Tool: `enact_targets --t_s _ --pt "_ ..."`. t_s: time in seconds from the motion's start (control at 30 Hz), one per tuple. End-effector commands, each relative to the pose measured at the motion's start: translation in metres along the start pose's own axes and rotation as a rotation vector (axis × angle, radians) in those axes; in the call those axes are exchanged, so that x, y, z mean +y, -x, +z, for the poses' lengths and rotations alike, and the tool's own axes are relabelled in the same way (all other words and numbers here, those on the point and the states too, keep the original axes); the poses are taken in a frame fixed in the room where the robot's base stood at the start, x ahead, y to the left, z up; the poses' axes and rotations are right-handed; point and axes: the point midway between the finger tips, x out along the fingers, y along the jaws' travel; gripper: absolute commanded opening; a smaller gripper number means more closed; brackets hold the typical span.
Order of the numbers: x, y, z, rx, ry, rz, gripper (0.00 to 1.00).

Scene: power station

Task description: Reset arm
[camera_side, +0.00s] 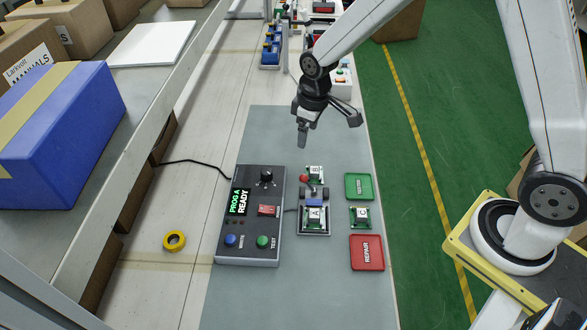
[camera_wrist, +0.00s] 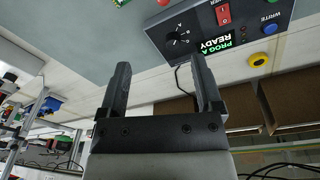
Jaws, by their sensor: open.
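My gripper (camera_side: 328,130) is open and empty, held above the far part of the grey mat (camera_side: 270,125). Its two fingers also show in the wrist view (camera_wrist: 160,85), with nothing between them. The dark control box (camera_side: 249,245) reads "PROG A READY" and has a black knob, a red switch, a blue button and a green button. To its right, board A (camera_side: 314,217) sits in a fixture (camera_side: 315,230) with a dark lever part. A board marked B (camera_side: 315,173) lies just beyond it. Another small green board (camera_side: 360,216) lies between a green tray (camera_side: 359,187) and a red "REPAIR" tray (camera_side: 367,253).
A yellow tape roll (camera_side: 174,240) lies left of the control box. A shelf at left holds a blue box (camera_side: 60,130), cardboard boxes and a white sheet (camera_side: 153,44). Blue bins (camera_side: 270,52) and other gear stand at the far end. The near mat is clear.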

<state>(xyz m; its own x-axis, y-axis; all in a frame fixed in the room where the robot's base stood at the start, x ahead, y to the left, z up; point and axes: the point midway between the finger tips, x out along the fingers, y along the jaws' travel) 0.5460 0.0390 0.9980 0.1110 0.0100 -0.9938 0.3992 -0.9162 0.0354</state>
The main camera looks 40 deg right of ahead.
Motion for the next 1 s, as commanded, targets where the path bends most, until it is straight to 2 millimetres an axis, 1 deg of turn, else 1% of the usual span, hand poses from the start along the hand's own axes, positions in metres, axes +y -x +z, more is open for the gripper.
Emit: enact_targets --t_s 0.03,0.1,0.3,0.5,0.6,0.7,0.8,1.0 --pt "0.000 0.008 0.011 0.011 -0.030 0.004 0.83" --pt "-0.001 0.016 0.025 0.021 -0.073 0.009 0.83" --pt "-0.006 0.035 0.069 0.055 -0.195 0.020 0.83" --pt "-0.015 0.048 0.114 0.090 -0.312 0.029 0.83" --pt "-0.019 0.051 0.131 0.102 -0.356 0.032 0.83" --pt "-0.022 0.053 0.143 0.111 -0.389 0.034 0.83" --pt "-0.024 0.053 0.150 0.116 -0.406 0.035 0.83" --pt "-0.024 0.053 0.153 0.117 -0.414 0.035 0.83"
